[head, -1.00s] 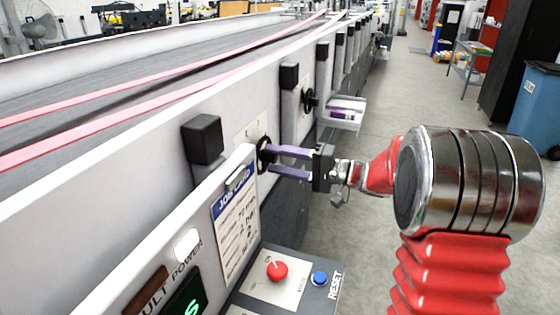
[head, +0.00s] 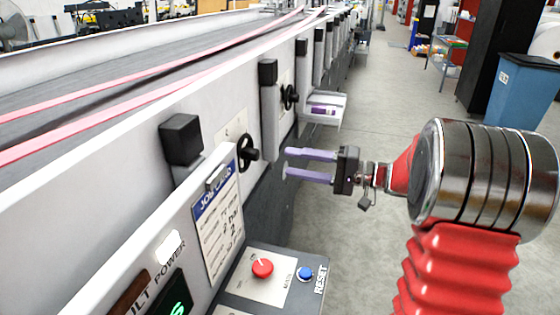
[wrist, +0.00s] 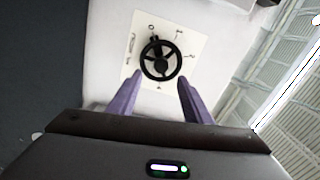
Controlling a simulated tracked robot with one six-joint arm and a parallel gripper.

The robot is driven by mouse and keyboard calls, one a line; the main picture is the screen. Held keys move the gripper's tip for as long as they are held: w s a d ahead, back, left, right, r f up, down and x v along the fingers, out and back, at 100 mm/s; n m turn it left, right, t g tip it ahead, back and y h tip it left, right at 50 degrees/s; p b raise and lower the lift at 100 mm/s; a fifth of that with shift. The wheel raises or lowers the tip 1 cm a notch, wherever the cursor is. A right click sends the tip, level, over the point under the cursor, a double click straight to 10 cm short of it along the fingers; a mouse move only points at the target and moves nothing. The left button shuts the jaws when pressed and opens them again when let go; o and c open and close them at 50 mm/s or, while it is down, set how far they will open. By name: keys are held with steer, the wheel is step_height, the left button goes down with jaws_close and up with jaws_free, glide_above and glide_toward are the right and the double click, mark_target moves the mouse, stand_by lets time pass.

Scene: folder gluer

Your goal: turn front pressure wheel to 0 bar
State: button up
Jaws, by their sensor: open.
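The near black handwheel (head: 247,154) sits on a pale dial plate on the machine's side wall. In the wrist view the same wheel (wrist: 161,60) is straight ahead, with marks including 0, 1 and 2 around it. A small dark knob on its rim points up, just beside the 0. My gripper (head: 286,162) is open and empty, its purple fingers aimed at the wheel with a clear gap between. In the wrist view the fingertips of my gripper (wrist: 160,80) stand either side of the wheel's lower part, nearer the camera.
A second black handwheel (head: 289,96) is farther along the wall, near a white box-like tray (head: 322,108). A job card (head: 217,220) and a control panel with a red knob (head: 262,268) and blue reset button (head: 305,273) are in front. The aisle at right is open floor.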

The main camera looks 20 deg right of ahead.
steer(key=v, duration=0.3)
steer(key=shift+s+d, duration=0.2)
steer(key=shift+d, duration=0.1)
stand_by(0.3)
